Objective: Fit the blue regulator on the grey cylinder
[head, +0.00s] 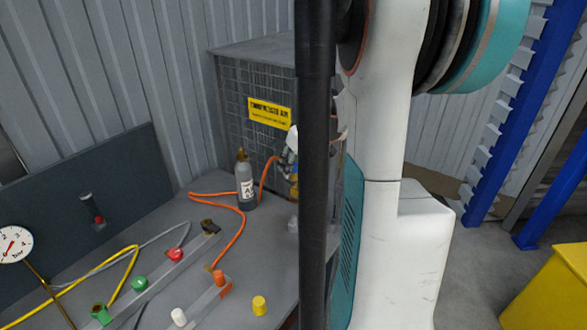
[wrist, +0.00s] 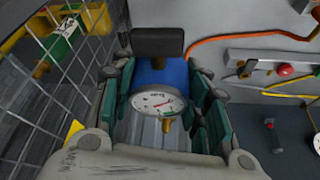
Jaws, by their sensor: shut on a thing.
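The blue regulator (wrist: 178,75) is between the green-padded fingers of my gripper (wrist: 164,88) in the wrist view. Its round white dial (wrist: 158,103) faces the camera, with a brass fitting below it. A dark block covers its upper end. The grey cylinder (head: 246,186) stands upright on the bench in the head view, with a white label and a brass-coloured top. My gripper is mostly hidden behind a dark upright in the head view, right of the cylinder and apart from it. I cannot make out the cylinder in the wrist view.
A mesh cage (head: 230,95) with a yellow sign (head: 270,113) stands behind the cylinder. An orange hose (head: 238,228) curves around it on the bench. The wrist view shows mesh (wrist: 50,112) close at left.

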